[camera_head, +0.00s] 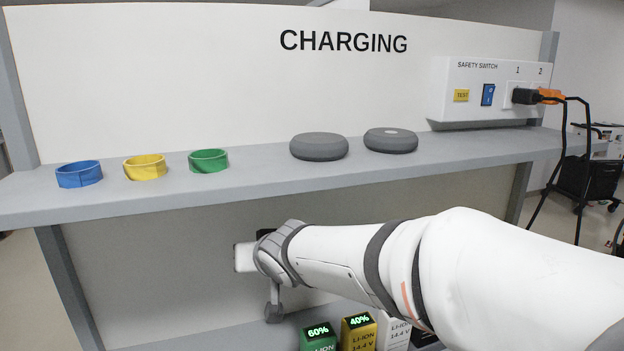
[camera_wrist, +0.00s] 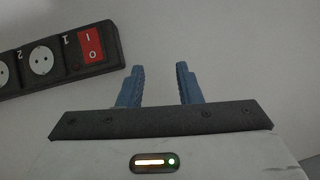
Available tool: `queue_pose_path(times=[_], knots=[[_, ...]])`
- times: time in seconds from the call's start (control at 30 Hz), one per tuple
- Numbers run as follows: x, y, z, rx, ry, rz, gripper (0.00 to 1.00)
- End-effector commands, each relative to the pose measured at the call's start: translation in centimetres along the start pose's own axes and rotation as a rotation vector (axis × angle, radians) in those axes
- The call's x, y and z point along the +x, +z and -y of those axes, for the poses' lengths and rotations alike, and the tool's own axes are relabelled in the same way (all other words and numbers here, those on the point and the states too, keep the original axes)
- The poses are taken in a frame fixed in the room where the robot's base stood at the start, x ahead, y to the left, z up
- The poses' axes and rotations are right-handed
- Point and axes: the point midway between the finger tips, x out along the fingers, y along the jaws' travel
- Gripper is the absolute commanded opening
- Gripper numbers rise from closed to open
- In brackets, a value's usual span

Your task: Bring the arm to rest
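My gripper (camera_wrist: 158,82) shows in the wrist view with its two blue fingers apart and nothing between them. Behind the fingers is a pale plain surface. In the head view my white arm reaches in from the right, and its wrist is below the front edge of the charging shelf (camera_head: 120,203). The fingers are hidden in the head view.
A black power strip (camera_wrist: 120,52) with a red switch lies left of the fingers. The shelf holds blue (camera_head: 79,175), yellow (camera_head: 146,168) and green (camera_head: 208,161) rings and two grey pucks (camera_head: 319,147). Batteries (camera_head: 318,338) stand below my arm. A safety-switch box (camera_head: 476,108) has plugged cables.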

Motion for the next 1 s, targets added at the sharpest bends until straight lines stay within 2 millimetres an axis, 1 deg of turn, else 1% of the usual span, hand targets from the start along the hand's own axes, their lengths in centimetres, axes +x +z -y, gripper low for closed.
queue_pose_path(times=[0.03,0.07,0.1,0.17,0.2,0.27,0.3,0.33,0.4,0.5,0.6,0.7,1.0], knots=[[-1.8,0.7,-3.6,0.018,0.074,0.045,0.32],[-2.8,1.5,-5.5,0.026,0.114,0.078,0.32],[-4.2,2.8,-7.9,0.037,0.165,0.126,0.32],[-6.6,5.0,-11.2,0.059,0.234,0.206,0.32],[-8.3,6.6,-13.1,0.077,0.275,0.261,0.32],[-11.1,9.1,-15.5,0.106,0.324,0.346,0.32],[-12.9,10.8,-16.6,0.126,0.347,0.403,0.32],[-14.2,12.2,-17.4,0.143,0.361,0.446,0.32],[-17.0,15.0,-18.4,0.181,0.380,0.535,0.32],[-19.8,18.0,-18.7,0.223,0.381,0.630,0.32],[-21.4,19.8,-18.8,0.243,0.370,0.684,0.32],[-22.0,20.4,-18.8,0.250,0.365,0.705,0.32],[-22.0,20.4,-18.8,0.250,0.365,0.705,0.32]])
